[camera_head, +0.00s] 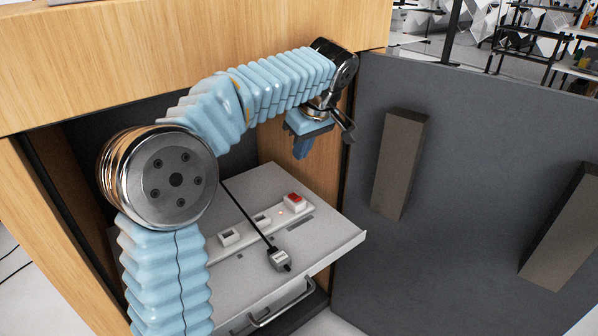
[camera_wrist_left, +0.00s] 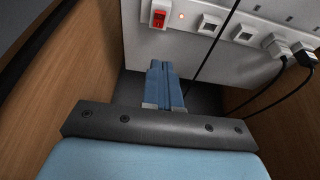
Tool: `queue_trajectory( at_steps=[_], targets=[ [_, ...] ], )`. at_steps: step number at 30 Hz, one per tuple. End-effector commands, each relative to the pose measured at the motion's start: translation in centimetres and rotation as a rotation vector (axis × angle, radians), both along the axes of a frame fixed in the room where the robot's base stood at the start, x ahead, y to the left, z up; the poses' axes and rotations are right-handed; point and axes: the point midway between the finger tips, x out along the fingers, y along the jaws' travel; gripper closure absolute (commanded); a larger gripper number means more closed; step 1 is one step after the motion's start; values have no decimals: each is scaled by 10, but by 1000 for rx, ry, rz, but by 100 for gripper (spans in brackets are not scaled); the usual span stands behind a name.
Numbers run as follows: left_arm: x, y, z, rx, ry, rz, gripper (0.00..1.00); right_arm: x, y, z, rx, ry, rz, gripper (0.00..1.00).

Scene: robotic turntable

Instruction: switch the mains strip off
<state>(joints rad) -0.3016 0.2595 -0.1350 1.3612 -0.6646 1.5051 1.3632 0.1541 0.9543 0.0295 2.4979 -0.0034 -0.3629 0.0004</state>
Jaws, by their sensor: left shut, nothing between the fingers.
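The mains strip (camera_head: 263,222) lies on a light grey pull-out shelf inside the wooden cabinet. Its red rocker switch (camera_head: 294,198) is at the strip's far right end; it also shows in the left wrist view (camera_wrist_left: 158,18), next to a small glowing light (camera_wrist_left: 181,16). My left gripper (camera_head: 301,148) is above and behind the switch, pointing down, apart from it. In the left wrist view its blue fingers (camera_wrist_left: 164,82) are together and empty, with the switch just beyond the tips. My right gripper is not in view.
Other plugs (camera_wrist_left: 277,45) sit in the strip. An open dark door (camera_head: 480,150) stands on the right; the cabinet's wooden side wall (camera_head: 275,150) is close to the gripper.

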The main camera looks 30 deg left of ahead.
Motion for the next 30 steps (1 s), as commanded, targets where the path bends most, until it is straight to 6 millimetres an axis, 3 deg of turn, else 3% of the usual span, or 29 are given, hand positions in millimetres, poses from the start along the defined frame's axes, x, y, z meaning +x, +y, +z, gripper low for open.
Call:
queue_trajectory(
  at_steps=[14, 18, 24, 30],
  targets=[
    [12, 31, -88, 0, 5, 1, 100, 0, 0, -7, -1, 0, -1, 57],
    [9, 22, -108, 1, 4, -2, 100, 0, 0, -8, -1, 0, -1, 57],
    [6, 16, -122, 0, 2, -1, 100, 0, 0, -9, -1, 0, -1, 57],
    [6, 15, -124, 0, 2, 1, 100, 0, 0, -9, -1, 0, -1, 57]
  ],
)
